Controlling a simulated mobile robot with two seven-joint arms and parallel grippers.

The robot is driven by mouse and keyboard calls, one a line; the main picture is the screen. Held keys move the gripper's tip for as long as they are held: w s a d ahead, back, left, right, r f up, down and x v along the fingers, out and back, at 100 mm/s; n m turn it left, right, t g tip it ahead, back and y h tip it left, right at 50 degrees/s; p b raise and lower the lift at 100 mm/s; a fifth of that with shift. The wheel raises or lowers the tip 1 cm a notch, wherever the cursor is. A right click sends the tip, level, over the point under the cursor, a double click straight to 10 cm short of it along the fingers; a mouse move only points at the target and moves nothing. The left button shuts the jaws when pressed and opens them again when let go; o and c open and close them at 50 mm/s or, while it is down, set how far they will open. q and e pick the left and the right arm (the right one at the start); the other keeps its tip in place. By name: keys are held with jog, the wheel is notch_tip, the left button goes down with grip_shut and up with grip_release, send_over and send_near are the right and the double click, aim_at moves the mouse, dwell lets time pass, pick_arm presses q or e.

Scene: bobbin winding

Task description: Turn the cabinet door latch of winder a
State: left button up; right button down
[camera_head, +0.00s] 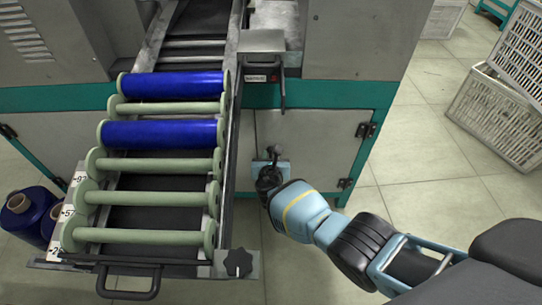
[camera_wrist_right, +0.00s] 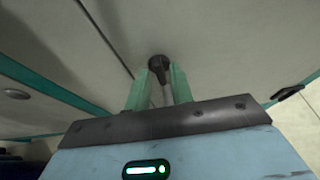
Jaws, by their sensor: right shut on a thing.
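The grey cabinet door (camera_head: 310,138) of the winder is closed under the teal band. Its dark latch (camera_head: 274,151) is on the lower part of the door, near the left edge. My right gripper (camera_head: 271,166) reaches it from the front right. In the right wrist view, the two green fingers of my right gripper (camera_wrist_right: 160,84) are shut on the stem of the latch (camera_wrist_right: 158,62), whose round dark end shows between and above the fingertips. How far the latch is turned cannot be told. My left gripper is not in view.
A sloping chute with blue bobbins (camera_head: 165,133) and green rollers stands left of the door, with a black handle (camera_head: 128,290) and knob (camera_head: 237,262) at its front. White crates (camera_head: 500,115) stand at the right. Dark blue spools (camera_head: 30,212) stand at the lower left. Tiled floor is clear right of the door.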

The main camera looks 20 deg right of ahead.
jog(key=shift+w+d+r, duration=0.1)
jog(key=shift+w+r, duration=0.1)
jog(key=shift+r, duration=0.05)
jog(key=c, duration=1.6)
grip_release()
jog(key=shift+o, duration=0.4)
jog(key=shift+f, duration=0.2)
jog(key=shift+s, duration=0.1)
